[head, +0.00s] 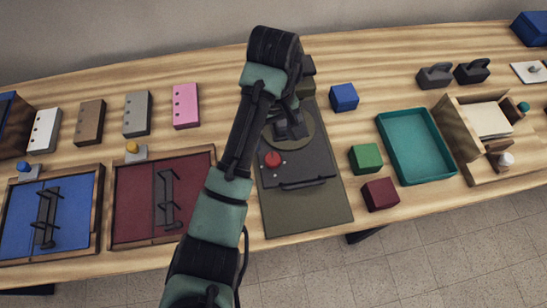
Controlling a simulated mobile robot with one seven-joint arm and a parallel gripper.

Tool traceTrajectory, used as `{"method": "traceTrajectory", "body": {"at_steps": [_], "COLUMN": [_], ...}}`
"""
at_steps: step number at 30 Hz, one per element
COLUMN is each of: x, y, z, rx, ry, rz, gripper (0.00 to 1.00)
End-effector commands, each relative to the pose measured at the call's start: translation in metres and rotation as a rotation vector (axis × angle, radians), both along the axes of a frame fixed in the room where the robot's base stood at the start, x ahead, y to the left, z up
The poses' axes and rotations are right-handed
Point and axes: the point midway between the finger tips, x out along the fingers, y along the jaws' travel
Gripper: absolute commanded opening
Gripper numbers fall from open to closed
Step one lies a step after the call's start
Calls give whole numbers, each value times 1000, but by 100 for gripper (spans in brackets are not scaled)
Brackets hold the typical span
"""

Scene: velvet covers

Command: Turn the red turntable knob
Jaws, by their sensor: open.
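The red knob (272,159) sits on a dark grey box (303,163) in the middle of the table, at its front left part. Behind the knob is a round olive turntable disc (308,142), partly hidden by my arm. A dark handle bar (304,184) runs along the front of the box. My gripper (291,130) is above the disc, behind and to the right of the knob, and apart from it in the picture. It is open, though its fingers are dark and partly hidden by my wrist. I see nothing held in it.
Blue (344,97), green (366,158) and dark red (380,194) blocks stand to the right, beside a teal tray (418,146). Blue (52,213) and maroon (138,205) framed panels with handles lie left. An olive mat (307,213) in front of the box is bare.

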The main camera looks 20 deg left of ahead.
Motion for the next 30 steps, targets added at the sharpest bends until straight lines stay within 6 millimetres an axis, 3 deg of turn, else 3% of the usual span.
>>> {"method": "traceTrajectory", "body": {"at_steps": [1, 15, 28, 30], "x": [0, 0, 0, 0], "y": [0, 0, 0, 0], "z": [-16, -87, -98, -98], "rx": [-1, 0, 0, 0], "ry": [0, 0, -3, -3], "rz": [0, -2, -2, -2], "gripper": [82, 82, 82, 72]}}
